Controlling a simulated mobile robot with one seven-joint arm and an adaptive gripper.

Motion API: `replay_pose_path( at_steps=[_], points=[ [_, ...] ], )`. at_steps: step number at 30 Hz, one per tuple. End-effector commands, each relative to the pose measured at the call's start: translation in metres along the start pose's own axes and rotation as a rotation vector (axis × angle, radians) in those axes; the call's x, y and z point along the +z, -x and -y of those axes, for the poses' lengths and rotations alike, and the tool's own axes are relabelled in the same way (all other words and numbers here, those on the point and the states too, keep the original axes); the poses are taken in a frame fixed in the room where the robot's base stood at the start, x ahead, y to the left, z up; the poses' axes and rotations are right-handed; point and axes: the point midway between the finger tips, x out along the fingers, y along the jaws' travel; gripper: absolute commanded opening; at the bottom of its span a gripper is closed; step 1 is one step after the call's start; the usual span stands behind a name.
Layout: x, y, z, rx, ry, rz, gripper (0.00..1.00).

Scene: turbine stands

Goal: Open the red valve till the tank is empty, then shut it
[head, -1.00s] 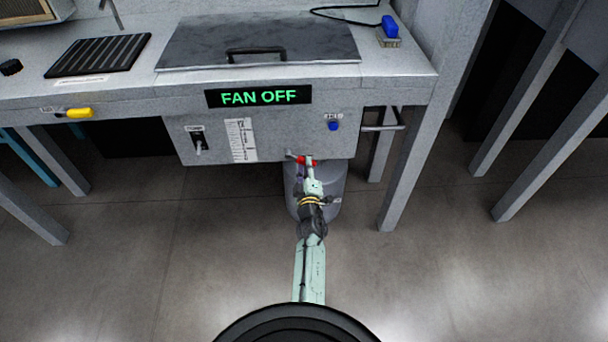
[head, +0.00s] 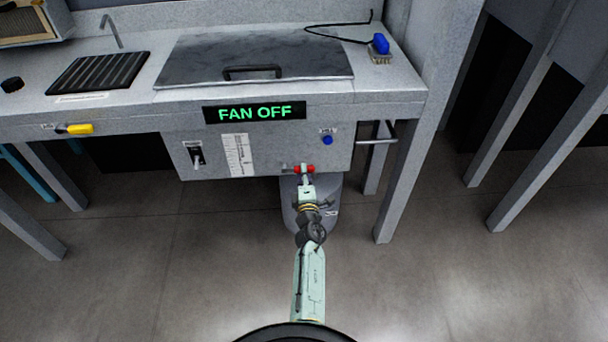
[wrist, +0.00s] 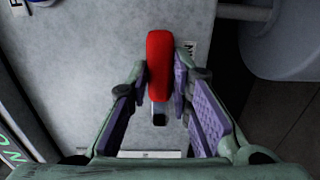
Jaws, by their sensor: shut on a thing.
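The red valve (head: 311,169) sits at the lower edge of the tank's grey front panel (head: 275,158). In the wrist view the red handle (wrist: 160,62) lies lengthwise between the two purple-padded fingers. My gripper (wrist: 161,78) is shut on the handle; in the head view my gripper (head: 305,178) reaches it from below and hides part of it. A printed scale strip (head: 235,155) is on the panel; I cannot read a level on it. A grey lid with a handle (head: 190,63) covers the top, so the inside is hidden.
A grey bin (head: 331,208) stands under the valve, partly behind my arm. The panel has a switch (head: 197,155), a blue knob (head: 327,140) and a "FAN OFF" display (head: 254,112). A yellow handle (head: 79,129) is at left. Table legs flank; the floor in front is clear.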

Motion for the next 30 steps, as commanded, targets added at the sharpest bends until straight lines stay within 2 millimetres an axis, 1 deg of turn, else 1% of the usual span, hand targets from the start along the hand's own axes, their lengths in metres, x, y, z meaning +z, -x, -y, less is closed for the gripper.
replay_pose_path(
  at_steps=[8,9,18,26,30],
  points=[
    [0.0003,0.0,-0.0006,0.001,0.01,0.0,0.0],
    [0.0003,-0.0001,-0.0007,0.001,0.01,0.0,0.2],
    [0.0001,-0.0001,-0.0006,0.001,0.007,0.0,0.4],
    [0.0,0.0001,-0.0004,0.001,0.005,0.0,0.4],
    [0.0005,0.0077,0.0004,0.0,0.007,0.0,0.4]
  ],
)
